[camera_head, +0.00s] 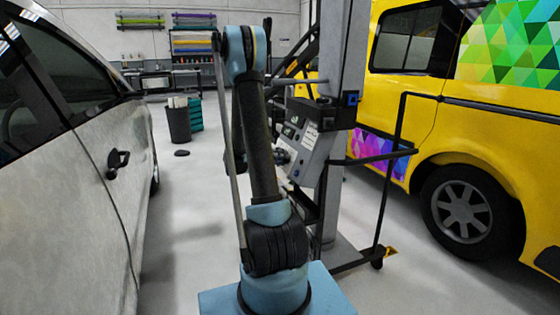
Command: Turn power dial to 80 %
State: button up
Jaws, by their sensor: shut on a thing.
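A grey control panel (318,160) is mounted on the column, right of my arm. It has small dark displays and a white label, too small to read. My gripper (284,157) shows only in part behind my own arm, at the panel's lower left. It is shut on what appears to be the power dial there. The fingers and arm hide the dial, so its setting cannot be read.
A grey car (75,170) stands close on the left. A yellow van (430,120) stands on the right. A column (340,60) and a black tube frame (400,150) surround the panel. A dark bin (179,125) stands behind.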

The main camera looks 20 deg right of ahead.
jog(key=o, duration=1)
jog(key=shift+w+f, duration=0.1)
jog(key=v, duration=1.2)
jog(key=shift+f, duration=0.1)
